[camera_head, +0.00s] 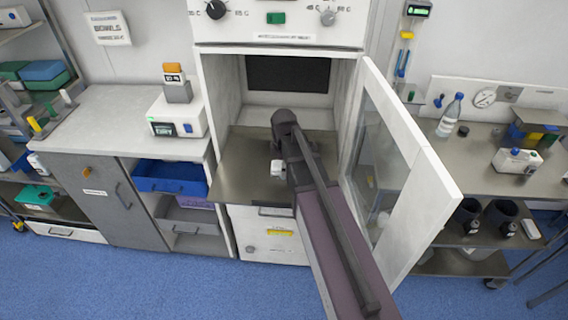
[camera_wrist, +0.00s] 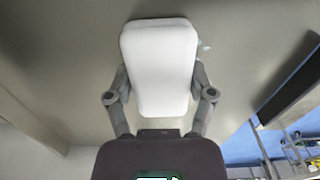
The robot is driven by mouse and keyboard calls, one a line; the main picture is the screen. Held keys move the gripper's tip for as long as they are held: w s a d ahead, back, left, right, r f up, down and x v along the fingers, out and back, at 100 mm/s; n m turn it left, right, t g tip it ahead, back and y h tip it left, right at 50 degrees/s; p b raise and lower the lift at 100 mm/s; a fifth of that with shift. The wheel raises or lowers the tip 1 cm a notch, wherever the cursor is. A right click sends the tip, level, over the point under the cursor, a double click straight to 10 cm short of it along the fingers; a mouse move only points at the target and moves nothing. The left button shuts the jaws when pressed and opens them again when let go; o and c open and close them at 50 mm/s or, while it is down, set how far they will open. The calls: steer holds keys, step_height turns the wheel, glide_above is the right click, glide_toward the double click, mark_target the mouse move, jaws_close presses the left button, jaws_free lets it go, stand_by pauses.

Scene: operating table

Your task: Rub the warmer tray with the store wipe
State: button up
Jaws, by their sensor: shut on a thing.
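The warmer tray (camera_head: 238,172) is a flat brownish-grey metal plate at the bottom of the open warmer cabinet, jutting out at the front. My gripper (camera_wrist: 160,92) is shut on the store wipe (camera_wrist: 160,50), a white rounded pad between its two fingers. In the head view a small white part of the wipe (camera_head: 278,168) shows over the tray beside my wrist. The tray also fills much of the wrist view (camera_wrist: 75,40) behind the wipe. My arm hides the tray's right part, and I cannot tell whether the wipe touches it.
The warmer's glass door (camera_head: 400,160) stands open to the right, close beside my arm. Cabinet walls (camera_head: 222,95) bound the space on the left and back. A counter (camera_head: 105,125) with a white device (camera_head: 176,118) is on the left. A steel bench (camera_head: 470,155) with a bottle (camera_head: 449,116) is on the right.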

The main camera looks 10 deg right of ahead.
mark_target(282, 182)
steer(key=shift+s+a, duration=0.2)
steer(key=shift+s, duration=0.45)
steer(key=shift+s+a, duration=0.3)
steer(key=shift+s, duration=0.6)
steer(key=shift+s+a, duration=0.3)
steer(key=shift+s, duration=0.6)
steer(key=shift+s+f, duration=0.1)
steer(key=shift+c, duration=0.4)
steer(key=shift+w+d, duration=0.3)
steer(key=shift+w, duration=0.65)
steer(key=shift+w+d, duration=0.25)
steer(key=shift+w, duration=0.7)
